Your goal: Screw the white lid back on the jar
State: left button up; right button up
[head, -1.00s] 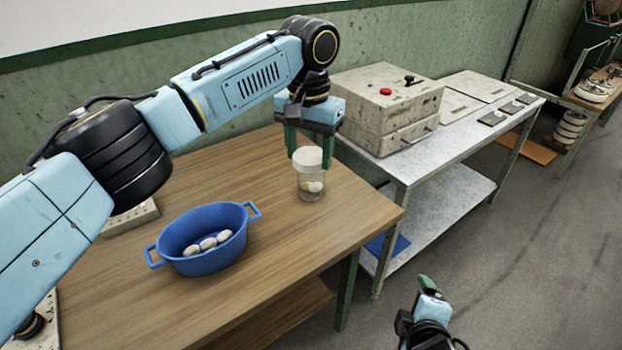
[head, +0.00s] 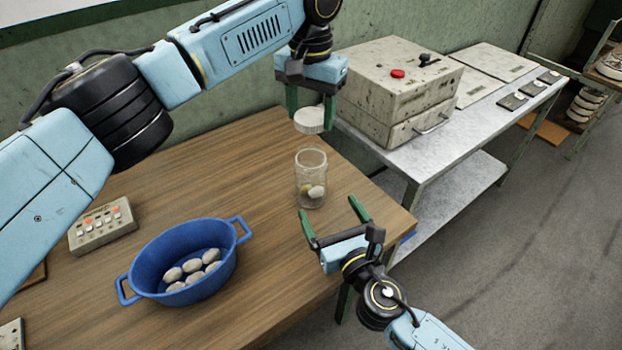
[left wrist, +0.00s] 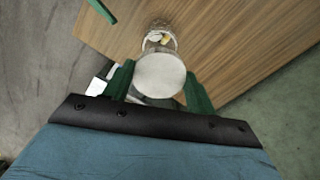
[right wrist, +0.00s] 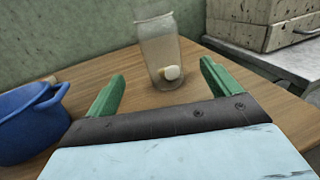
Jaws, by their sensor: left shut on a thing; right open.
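A blue two-handled basin (head: 183,265) with several white cocoons stands left of the jar. A metal bench (head: 440,145) with a grey machine box (head: 400,85) stands right of the table. Table around the jar is clear.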

jog(key=x, duration=1.2)
jog(key=shift+c, duration=0.4)
jog(key=c, duration=1.4)
pick_arm(q)
send_over(310, 144)
jog(key=s, duration=0.3)
jog(key=shift+f, duration=2.5)
jog(key=shift+f, duration=0.9)
jog(key=shift+f, duration=0.5)
